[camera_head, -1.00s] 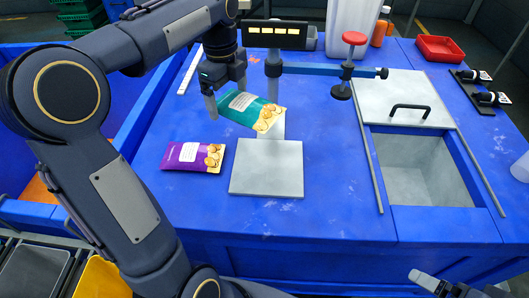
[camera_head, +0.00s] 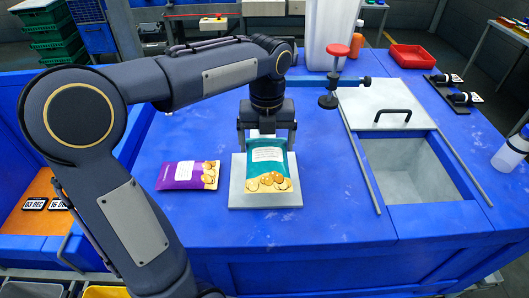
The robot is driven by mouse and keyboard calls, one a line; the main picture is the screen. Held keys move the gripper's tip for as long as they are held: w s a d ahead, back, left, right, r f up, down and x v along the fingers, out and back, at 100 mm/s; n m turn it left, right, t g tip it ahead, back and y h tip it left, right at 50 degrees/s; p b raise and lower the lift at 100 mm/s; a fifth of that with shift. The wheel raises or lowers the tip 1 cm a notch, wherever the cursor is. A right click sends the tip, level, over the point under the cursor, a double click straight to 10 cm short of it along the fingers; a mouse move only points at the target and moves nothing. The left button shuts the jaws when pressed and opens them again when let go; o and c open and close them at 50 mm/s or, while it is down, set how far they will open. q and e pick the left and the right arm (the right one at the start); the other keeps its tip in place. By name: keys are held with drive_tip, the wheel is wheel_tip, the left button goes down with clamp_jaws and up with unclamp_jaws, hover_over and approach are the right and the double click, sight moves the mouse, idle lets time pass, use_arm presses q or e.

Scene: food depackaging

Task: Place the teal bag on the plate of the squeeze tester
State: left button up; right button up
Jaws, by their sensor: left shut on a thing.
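The teal bag (camera_head: 267,164), with a white label and a picture of round cookies or chips, is over the grey square plate (camera_head: 237,190) of the squeeze tester. Its lower edge lies near the plate's front; I cannot tell whether it touches the plate. My left gripper (camera_head: 267,138) points down and is shut on the bag's upper end. The tester's blue arm (camera_head: 307,81) with a red knob (camera_head: 338,49) and dark foot (camera_head: 328,101) reaches right behind the gripper. My left arm hides much of the tester. My right gripper is not in view.
A purple bag (camera_head: 188,175) lies left of the plate. To the right is an open sunken bin (camera_head: 405,170) beside a lid with a black handle (camera_head: 393,113). A red tray (camera_head: 411,57), a white container (camera_head: 330,30) and a white bottle (camera_head: 511,152) stand farther out.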

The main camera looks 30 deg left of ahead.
sight(264, 145)
use_arm(q)
drive_tip(key=w+f, duration=0.1)
drive_tip(key=w+a+f, duration=0.1)
drive_tip(key=f, duration=0.1)
drive_tip(key=w+a+f, duration=0.1)
drive_tip(key=f, duration=0.1)
drive_tip(key=shift+w+a, duration=0.1)
drive_tip(key=shift+a, duration=0.15)
drive_tip(key=shift+w+a+f, duration=0.1)
drive_tip(key=shift+w+f, duration=0.05)
drive_tip(key=shift+f, duration=1.7)
drive_tip(key=shift+f, duration=0.2)
drive_tip(key=o, duration=0.8)
drive_tip(key=shift+r, duration=0.1)
